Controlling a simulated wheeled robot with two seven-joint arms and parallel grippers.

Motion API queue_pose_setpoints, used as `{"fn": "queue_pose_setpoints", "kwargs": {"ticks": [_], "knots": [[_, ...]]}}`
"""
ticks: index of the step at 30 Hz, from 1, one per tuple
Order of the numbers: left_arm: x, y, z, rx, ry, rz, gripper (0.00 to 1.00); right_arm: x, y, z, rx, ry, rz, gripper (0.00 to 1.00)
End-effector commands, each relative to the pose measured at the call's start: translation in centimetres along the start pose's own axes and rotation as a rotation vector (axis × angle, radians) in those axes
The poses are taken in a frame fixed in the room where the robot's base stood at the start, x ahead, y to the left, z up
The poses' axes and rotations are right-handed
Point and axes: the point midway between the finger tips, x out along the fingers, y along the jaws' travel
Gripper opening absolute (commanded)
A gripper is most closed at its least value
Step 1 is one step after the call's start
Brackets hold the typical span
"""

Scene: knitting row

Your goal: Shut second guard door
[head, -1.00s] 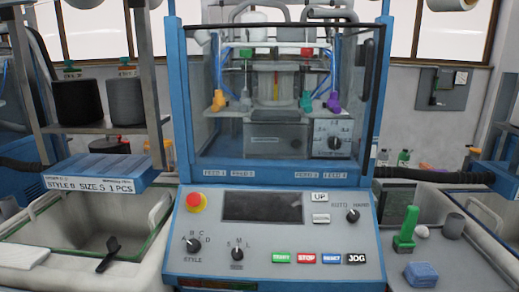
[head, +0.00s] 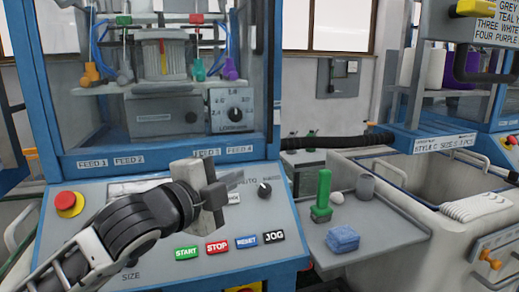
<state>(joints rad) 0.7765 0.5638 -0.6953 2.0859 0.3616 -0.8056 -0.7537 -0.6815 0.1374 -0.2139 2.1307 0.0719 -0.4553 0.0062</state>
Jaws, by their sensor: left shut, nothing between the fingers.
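The near knitting machine has a clear guard door in a blue frame (head: 170,155), with a dark handle (head: 259,28) at its right; it looks shut over the yarn feeds. At the right edge, a second machine (head: 450,139) is partly in view. A black bar handle (head: 461,66) stands out at its front, seemingly on its guard door; how far that door is open I cannot tell. My left gripper (head: 238,180) is shut and empty, above the near machine's control panel (head: 150,250), well left of that handle. My right gripper is out of view.
A grey side shelf (head: 385,245) right of the near machine holds a green part (head: 322,196), a blue block (head: 342,239) and small grey pieces. A grey bin (head: 440,185) stands beyond it. A black hose (head: 338,141) crosses behind. A signboard (head: 498,28) hangs top right.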

Motion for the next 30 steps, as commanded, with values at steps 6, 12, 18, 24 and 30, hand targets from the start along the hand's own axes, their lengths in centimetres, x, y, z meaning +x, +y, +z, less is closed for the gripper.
{"fn": "queue_pose_setpoints", "kwargs": {"ticks": [6, 12, 18, 24, 30], "knots": [[-0.1, -4.4, -0.8, 0.208, 0.019, -0.056, 0.0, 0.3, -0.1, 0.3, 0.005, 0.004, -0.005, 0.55], [1.6, -5.0, -1.0, 0.224, 0.021, -0.06, 0.0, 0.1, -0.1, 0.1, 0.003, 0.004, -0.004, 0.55], [5.7, -5.3, -1.2, 0.222, 0.021, -0.06, 0.0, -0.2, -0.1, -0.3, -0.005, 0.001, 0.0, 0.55], [9.9, -5.5, -1.3, 0.221, 0.021, -0.059, 0.0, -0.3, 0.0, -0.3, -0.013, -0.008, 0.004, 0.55], [11.9, -6.1, 0.7, 0.223, 0.02, -0.059, 0.0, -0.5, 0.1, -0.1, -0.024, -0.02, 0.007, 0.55]]}}
